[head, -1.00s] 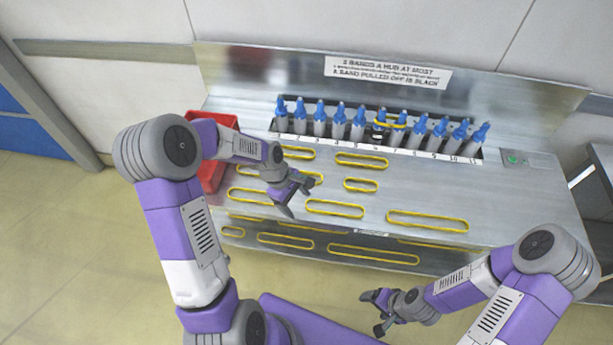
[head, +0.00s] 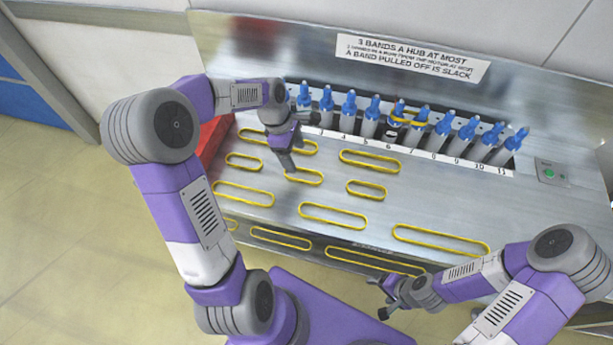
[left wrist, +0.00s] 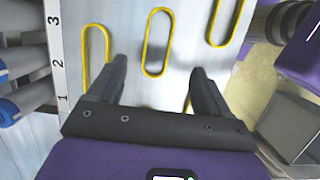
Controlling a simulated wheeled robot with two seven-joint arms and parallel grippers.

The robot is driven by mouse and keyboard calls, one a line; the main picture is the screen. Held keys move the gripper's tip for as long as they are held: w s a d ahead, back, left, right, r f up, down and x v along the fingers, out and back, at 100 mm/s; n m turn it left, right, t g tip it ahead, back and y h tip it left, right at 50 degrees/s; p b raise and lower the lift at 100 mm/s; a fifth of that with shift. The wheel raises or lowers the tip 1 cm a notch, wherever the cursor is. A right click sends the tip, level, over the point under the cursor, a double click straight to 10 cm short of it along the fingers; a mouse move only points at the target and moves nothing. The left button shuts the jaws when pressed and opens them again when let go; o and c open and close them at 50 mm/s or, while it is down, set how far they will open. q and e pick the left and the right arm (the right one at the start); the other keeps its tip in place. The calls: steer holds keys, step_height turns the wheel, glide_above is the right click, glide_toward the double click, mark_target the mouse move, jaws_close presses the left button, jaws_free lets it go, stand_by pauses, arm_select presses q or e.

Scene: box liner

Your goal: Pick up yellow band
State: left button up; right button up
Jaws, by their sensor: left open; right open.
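Several yellow bands lie flat on the steel bench top, such as one long band (head: 333,222) and a small one (head: 366,196). My left gripper (head: 288,166) is open and empty above the bench's left part, its fingers pointing down. It partly covers a band (head: 303,183) just beside its fingertips. In the left wrist view, the open fingers (left wrist: 157,82) have a band (left wrist: 145,42) ahead of them and others on either side. A yellow band is stretched around two neighbouring blue-tipped hubs (head: 398,108). My right gripper (head: 388,300) is open and empty in front of the bench.
A row of numbered blue-tipped hubs (head: 349,106) stands in a slot at the back. A sign (head: 411,58) is on the backboard. A red bin (head: 214,140) sits at the left behind my arm. A green button (head: 550,174) is at the right.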

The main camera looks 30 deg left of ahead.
mark_target(304, 177)
arm_select(q)
steer(key=b+x, duration=0.1)
steer(key=x, duration=0.2)
steer(key=b+x, duration=0.1)
steer(key=x, duration=0.2)
steer(key=b+x, duration=0.1)
steer(key=x, duration=0.2)
steer(key=shift+w+a+f+b, duration=0.15)
steer(key=shift+a+f+b, duration=0.05)
steer(key=shift+a+b, duration=0.15)
steer(key=shift+r, duration=0.1)
steer(key=shift+c, duration=0.7)
steer(key=c, duration=1)
arm_select(e)
step_height(304, 177, down, 4)
steer(key=shift+w+f, duration=0.15)
